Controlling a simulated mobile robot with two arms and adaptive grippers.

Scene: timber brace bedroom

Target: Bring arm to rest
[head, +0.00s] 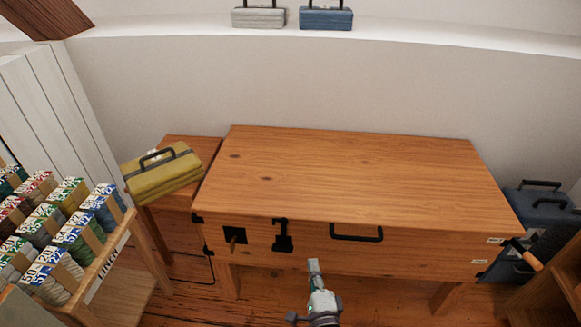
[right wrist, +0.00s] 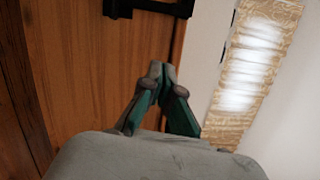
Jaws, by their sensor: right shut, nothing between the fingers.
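My right gripper (head: 314,266) shows at the bottom centre of the head view, in front of the wooden chest's front face. In the right wrist view its fingers (right wrist: 161,72) are together with nothing between them. The wooden chest (head: 350,170) has a closed flat lid, a black latch and a black handle (head: 357,233). A black handle also shows at the top of the right wrist view (right wrist: 150,6). Whether the gripper touches the chest cannot be told, but it appears apart from the handle. My left gripper is not in view.
A small side table (head: 190,148) at left holds an olive toolbox (head: 163,177). A rack (head: 112,238) of yarn-like bundles stands at lower left. Blue cases (head: 540,205) stand right of the chest, near a wooden-handled crank (head: 531,260). The lid top is clear.

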